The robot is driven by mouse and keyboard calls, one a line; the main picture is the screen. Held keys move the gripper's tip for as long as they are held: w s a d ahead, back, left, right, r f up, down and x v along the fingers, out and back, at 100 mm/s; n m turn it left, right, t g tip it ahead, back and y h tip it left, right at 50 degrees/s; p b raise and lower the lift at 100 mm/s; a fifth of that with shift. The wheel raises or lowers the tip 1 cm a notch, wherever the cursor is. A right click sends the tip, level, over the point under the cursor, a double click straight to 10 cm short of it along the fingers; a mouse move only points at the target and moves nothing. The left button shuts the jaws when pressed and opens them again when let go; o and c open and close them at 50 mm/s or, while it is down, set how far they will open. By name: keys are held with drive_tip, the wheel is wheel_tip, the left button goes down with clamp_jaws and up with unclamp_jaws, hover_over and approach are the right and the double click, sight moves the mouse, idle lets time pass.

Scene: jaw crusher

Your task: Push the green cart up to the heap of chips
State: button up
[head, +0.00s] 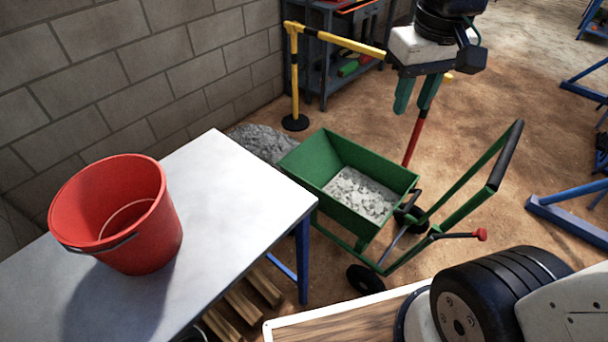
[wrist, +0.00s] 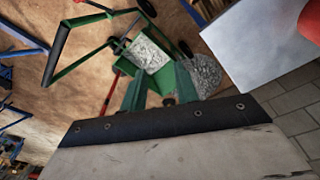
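The green cart (head: 345,205) stands on the dirt floor, its hopper part-filled with grey chips (head: 360,192). Its black-gripped handle (head: 506,155) rises at the right. The heap of chips (head: 262,143) lies on the floor by the wall, just beyond the hopper's far left end, which hides part of it. In the wrist view the heap (wrist: 204,76) is close beside the cart (wrist: 120,58); I cannot tell whether they touch. My gripper (head: 415,95) is in the air beyond the cart, its green fingers apart with nothing between them. In the wrist view my gripper (wrist: 160,88) covers part of the cart.
A white-topped table (head: 225,200) with a red bucket (head: 120,215) stands left of the cart. A yellow barrier (head: 294,75) stands behind the heap, near a shelf (head: 320,60). A red-knobbed lever (head: 470,235) sticks out from the cart.

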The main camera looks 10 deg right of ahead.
drive_tip(key=w+f, duration=0.1)
drive_tip(key=w, duration=0.8)
drive_tip(key=n, duration=0.6)
hover_over(305, 181)
wheel_tip(305, 181, down, 61)
drive_tip(key=shift+s+a+f+h, duration=0.15)
drive_tip(key=shift+a+f+h, duration=0.1)
drive_tip(key=shift+f+h, duration=0.15)
